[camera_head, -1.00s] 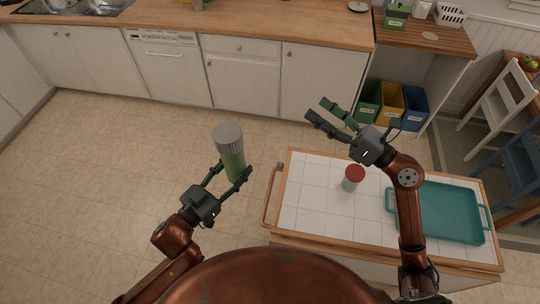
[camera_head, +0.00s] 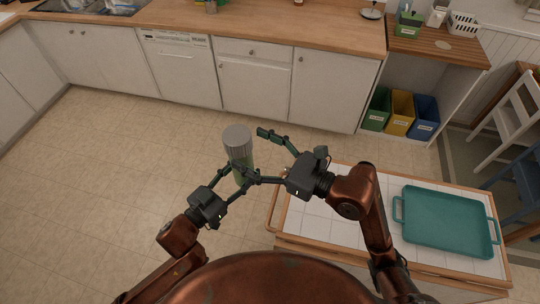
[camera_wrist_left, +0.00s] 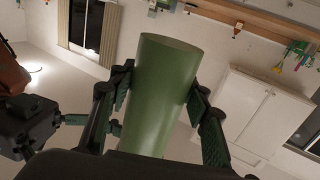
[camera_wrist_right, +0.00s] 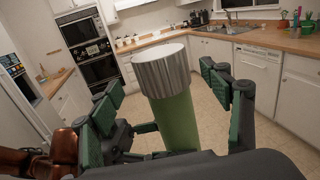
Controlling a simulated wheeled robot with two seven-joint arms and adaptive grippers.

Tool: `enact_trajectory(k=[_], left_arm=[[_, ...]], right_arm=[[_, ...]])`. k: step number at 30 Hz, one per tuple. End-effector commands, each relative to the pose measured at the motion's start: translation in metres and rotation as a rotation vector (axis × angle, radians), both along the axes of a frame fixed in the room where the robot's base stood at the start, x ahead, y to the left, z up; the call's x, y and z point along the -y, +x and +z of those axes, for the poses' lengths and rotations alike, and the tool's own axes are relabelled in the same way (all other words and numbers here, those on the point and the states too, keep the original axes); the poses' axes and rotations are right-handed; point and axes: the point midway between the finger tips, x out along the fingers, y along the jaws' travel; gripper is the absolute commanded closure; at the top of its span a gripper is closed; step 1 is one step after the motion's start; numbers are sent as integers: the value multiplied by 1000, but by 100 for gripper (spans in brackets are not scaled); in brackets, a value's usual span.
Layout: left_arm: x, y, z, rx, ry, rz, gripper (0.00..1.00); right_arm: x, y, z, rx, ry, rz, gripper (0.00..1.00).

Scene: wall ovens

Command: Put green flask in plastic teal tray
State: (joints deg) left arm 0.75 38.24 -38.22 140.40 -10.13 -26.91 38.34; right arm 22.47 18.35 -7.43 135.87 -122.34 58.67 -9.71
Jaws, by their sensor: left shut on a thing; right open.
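The green flask (camera_head: 239,148), with a grey ribbed cap, is held upright over the floor left of the tiled cart. My left gripper (camera_wrist_left: 160,88) is shut on its green body. My right gripper (camera_head: 257,155) is open beside the flask. In the right wrist view the flask (camera_wrist_right: 174,110) shows between the spread right fingers, with the cap at the top. I cannot tell whether they touch it. The teal tray (camera_head: 446,220) lies empty on the right part of the cart, behind my right arm's side.
The white-tiled cart top (camera_head: 312,222) has a wooden edge and a handle at its left. My right arm crosses above it. Green, yellow and blue bins (camera_head: 400,112) stand under the counter. A white chair (camera_head: 505,125) stands at the right. The floor at left is clear.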

Motion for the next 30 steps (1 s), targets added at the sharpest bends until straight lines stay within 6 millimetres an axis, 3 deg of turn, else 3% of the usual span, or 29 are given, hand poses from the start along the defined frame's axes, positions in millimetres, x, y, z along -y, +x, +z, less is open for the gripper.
enact_trajectory(k=[3,9,21,30], left_arm=[[0,0,2,3,-1,-1,91],[0,0,2,3,-1,-1,91],[0,0,2,3,-1,-1,91],[0,0,2,3,-1,-1,91]], right_arm=[[-18,11,1,0,1,2,29],[-36,23,0,-2,1,0,29],[-42,27,0,-1,0,0,29],[-42,27,0,-1,0,0,48]])
